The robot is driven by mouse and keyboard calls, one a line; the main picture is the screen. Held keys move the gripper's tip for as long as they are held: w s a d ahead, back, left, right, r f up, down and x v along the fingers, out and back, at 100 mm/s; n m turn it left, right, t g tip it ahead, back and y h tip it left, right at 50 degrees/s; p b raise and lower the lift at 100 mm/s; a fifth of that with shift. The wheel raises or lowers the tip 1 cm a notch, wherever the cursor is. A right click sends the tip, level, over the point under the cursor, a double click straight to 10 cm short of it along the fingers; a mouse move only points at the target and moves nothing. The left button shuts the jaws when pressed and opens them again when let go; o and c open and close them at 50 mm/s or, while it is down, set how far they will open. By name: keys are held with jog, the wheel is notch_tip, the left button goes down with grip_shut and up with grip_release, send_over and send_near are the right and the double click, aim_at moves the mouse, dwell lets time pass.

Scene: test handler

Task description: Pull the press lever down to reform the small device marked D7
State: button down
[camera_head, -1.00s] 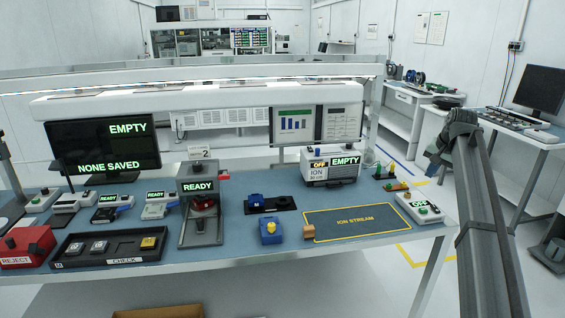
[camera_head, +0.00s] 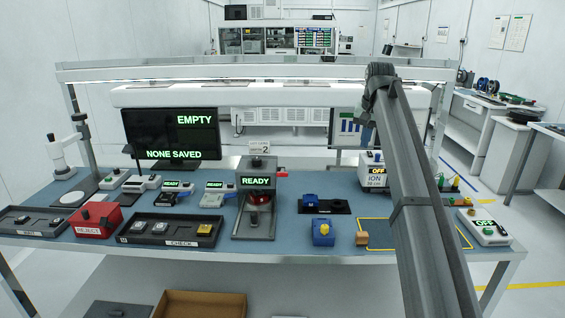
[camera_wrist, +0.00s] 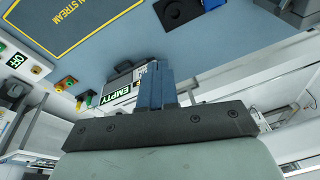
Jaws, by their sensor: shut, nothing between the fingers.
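The press (camera_head: 257,222) stands at the middle of the blue bench, with a lit READY sign and a dark red round part inside it. A small red piece (camera_head: 282,173) juts from its upper right side; I cannot tell whether it is the lever. Small devices lie in the CHECK tray (camera_head: 148,240), but no D7 mark is readable. My gripper (camera_wrist: 152,66) has its blue fingers together and empty in the wrist view, above the bench and pointing down toward it.
A red REJECT box (camera_head: 97,222), a monitor (camera_head: 170,137) reading EMPTY and NONE SAVED, and a blue block (camera_head: 323,234) with a yellow knob stand on the bench. My arm partly covers the ION box (camera_head: 374,180) and the yellow-outlined mat (camera_head: 461,240). An overhead light bar spans the bench's back.

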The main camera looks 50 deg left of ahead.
jog(key=s+a+r+n, duration=0.1)
jog(key=s+a+r, duration=0.2)
jog(key=s+a, duration=0.5)
jog(key=s+a+r+n, duration=0.2)
jog(key=s+a+r, duration=0.1)
jog(key=s+a, duration=0.5)
jog(key=s, duration=0.3)
jog(key=shift+s+a+r+h, duration=0.2)
jog(key=shift+r+h, duration=0.1)
jog(key=shift+h, duration=0.1)
jog(key=shift+f, duration=0.1)
jog(key=f, duration=1.1)
jog(key=shift+w+a+f, duration=0.1)
jog(key=shift+w+f, duration=0.1)
jog(key=shift+f, duration=0.2)
jog(key=shift+s+f, duration=0.2)
jog(key=shift+f, duration=0.65)
jog(key=shift+d, duration=0.2)
